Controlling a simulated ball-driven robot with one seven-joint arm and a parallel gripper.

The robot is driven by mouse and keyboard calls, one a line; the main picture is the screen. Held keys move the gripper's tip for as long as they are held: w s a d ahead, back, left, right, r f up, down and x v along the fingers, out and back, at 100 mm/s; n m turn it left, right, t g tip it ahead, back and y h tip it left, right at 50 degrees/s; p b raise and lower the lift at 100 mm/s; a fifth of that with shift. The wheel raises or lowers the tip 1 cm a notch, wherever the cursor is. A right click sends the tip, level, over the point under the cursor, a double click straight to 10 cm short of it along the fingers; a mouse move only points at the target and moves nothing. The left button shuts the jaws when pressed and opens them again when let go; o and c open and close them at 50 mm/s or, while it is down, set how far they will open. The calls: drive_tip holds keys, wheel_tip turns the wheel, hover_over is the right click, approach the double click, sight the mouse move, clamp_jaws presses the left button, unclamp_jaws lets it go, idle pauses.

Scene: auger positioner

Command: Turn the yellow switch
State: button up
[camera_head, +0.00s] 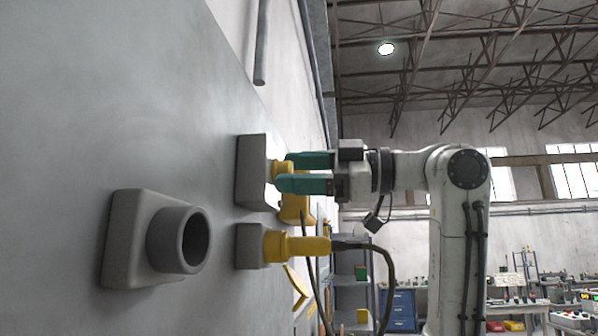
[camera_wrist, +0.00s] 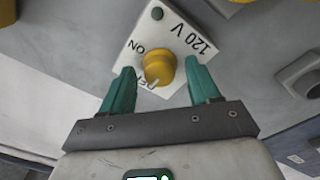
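The yellow switch (camera_wrist: 160,68) is a round knob on a white plate (camera_wrist: 143,40) marked "ON" and "120 V", with more lettering partly hidden beside the knob. A white pointer mark on the knob points to the lower left in the wrist view. In the head view the knob (camera_head: 277,168) shows only partly, on the front of a grey wall box (camera_head: 251,170), behind my green fingers. My gripper (camera_wrist: 160,72) is open, its fingertips on either side of the knob, with a visible gap on each side in the wrist view. The gripper also shows in the head view (camera_head: 281,171).
Below the box, a yellow plug (camera_head: 297,247) with a black cable sits in a grey socket (camera_head: 250,246). An empty grey round socket (camera_head: 180,240) juts from the wall nearer the camera. More yellow parts (camera_head: 291,210) are behind the gripper.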

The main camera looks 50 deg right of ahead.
drive_tip(key=shift+s, duration=0.1)
drive_tip(key=b+v, duration=0.3)
drive_tip(key=v, duration=0.7)
drive_tip(key=shift+s+d, duration=0.2)
drive_tip(key=shift+s, duration=0.05)
idle(0.4)
